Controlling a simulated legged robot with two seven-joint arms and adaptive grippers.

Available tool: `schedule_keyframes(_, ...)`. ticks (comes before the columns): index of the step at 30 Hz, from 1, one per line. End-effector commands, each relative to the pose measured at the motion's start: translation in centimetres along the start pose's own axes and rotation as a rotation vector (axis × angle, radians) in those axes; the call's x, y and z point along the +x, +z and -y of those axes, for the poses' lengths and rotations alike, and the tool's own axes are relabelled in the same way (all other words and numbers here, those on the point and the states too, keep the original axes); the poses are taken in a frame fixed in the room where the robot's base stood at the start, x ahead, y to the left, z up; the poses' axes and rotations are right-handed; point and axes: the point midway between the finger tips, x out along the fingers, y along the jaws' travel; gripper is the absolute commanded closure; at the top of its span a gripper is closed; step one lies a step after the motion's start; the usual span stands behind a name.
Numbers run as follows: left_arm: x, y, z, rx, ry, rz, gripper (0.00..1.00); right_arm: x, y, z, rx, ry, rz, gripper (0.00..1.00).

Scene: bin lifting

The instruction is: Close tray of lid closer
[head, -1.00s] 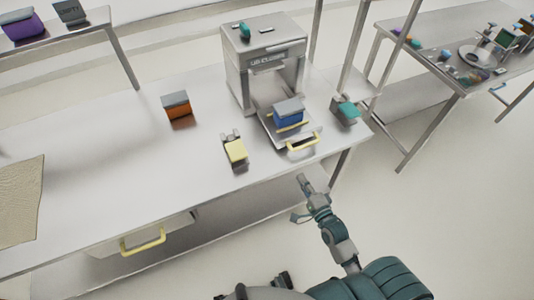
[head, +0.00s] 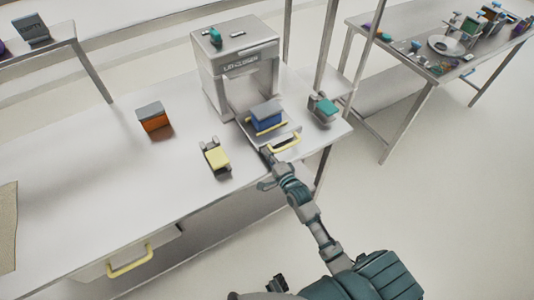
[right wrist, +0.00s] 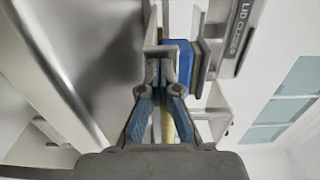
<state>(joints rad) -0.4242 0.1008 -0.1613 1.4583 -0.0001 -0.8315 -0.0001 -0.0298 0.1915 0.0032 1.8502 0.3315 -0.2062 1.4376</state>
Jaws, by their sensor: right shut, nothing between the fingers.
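The lid closer (head: 237,75) is a grey box-shaped machine on the table. Its tray (head: 254,136) is out at the front and bears a blue bin (head: 266,118) with a grey lid. My right gripper (head: 266,155) is shut and empty, just left of the handle by the table's front edge. In the right wrist view its fingertips (right wrist: 161,78) are close to the tray and the blue bin (right wrist: 180,62); contact cannot be told.
An orange bin (head: 153,118) and a yellow-topped device (head: 215,157) stand on the table left of the tray. A teal-topped device (head: 323,108) stands right of it. Posts rise behind. A yellow drawer handle (head: 130,260) juts below the table's front edge.

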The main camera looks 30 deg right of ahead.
Motion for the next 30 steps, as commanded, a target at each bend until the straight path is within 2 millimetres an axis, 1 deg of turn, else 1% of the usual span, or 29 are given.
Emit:
schedule_keyframes(7, 0.0, 0.1, -0.1, 0.0, 0.001, 0.001, 0.01, 0.0, 0.0, 0.0, 0.0, 0.001, 0.0, 1.0)
schedule_keyframes(9, 0.0, 0.1, -0.2, 0.0, 0.002, 0.002, 0.01, 0.4, 0.0, 0.0, 0.0, 0.0, 0.0, 1.0)
schedule_keyframes(11, 0.1, 0.2, -0.2, 0.0, 0.003, 0.005, 0.01, 1.2, -0.1, -0.1, 0.001, 0.0, -0.001, 1.0)
schedule_keyframes(14, 0.1, 0.2, -0.3, 0.0, 0.004, 0.012, 0.01, 3.6, 0.0, -0.1, 0.002, -0.001, -0.002, 1.0)
schedule_keyframes(18, -1.3, -1.1, -0.5, -0.003, 0.008, -0.004, 0.01, 7.1, 0.0, -0.2, 0.002, -0.001, -0.001, 1.0)
schedule_keyframes(21, -2.0, -1.7, -0.4, -0.004, 0.006, -0.007, 0.01, 8.8, 0.0, -0.2, 0.001, 0.0, -0.001, 1.0)
schedule_keyframes(24, -2.5, -2.1, -0.3, -0.005, 0.005, -0.01, 0.01, 9.6, 0.0, -0.1, 0.0, 0.001, 0.0, 1.0)
schedule_keyframes(30, -2.7, -2.2, -0.2, -0.004, 0.004, -0.01, 0.01, 9.7, 0.0, 0.0, 0.0, 0.0, 0.0, 1.0)
